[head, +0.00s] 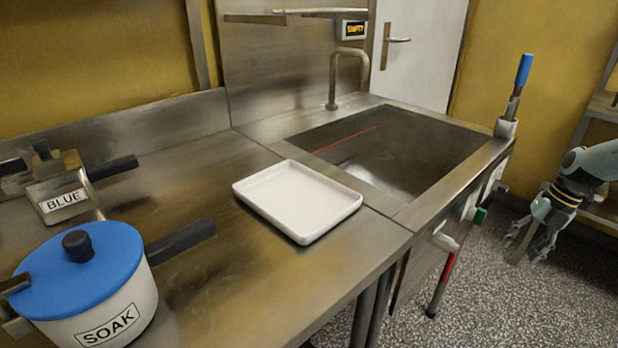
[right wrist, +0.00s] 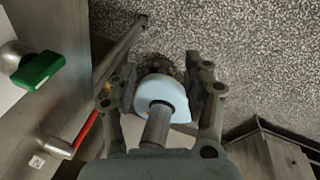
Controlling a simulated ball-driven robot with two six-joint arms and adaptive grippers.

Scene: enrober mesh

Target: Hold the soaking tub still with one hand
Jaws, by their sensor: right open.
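The soaking tub (head: 105,305) is a white pot labelled SOAK with a blue lid (head: 78,262) and a dark knob. It stands at the near left of the steel counter in the head view, its handle pointing right. The lid sits on it. My right gripper (head: 529,250) hangs at the far right, beyond the sink unit and well away from the tub, its fingers apart. In the right wrist view the gripper (right wrist: 160,85) is open, with a pale blue and white rounded part showing between its fingers; I cannot tell what it is. My left gripper does not show.
A white tray (head: 297,199) lies on the counter beside the sink (head: 395,150). A block labelled BLUE (head: 62,200) stands behind the tub. A blue-handled brush (head: 522,75) stands in a holder at the sink's right corner. A green knob (right wrist: 38,70) is on the sink front.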

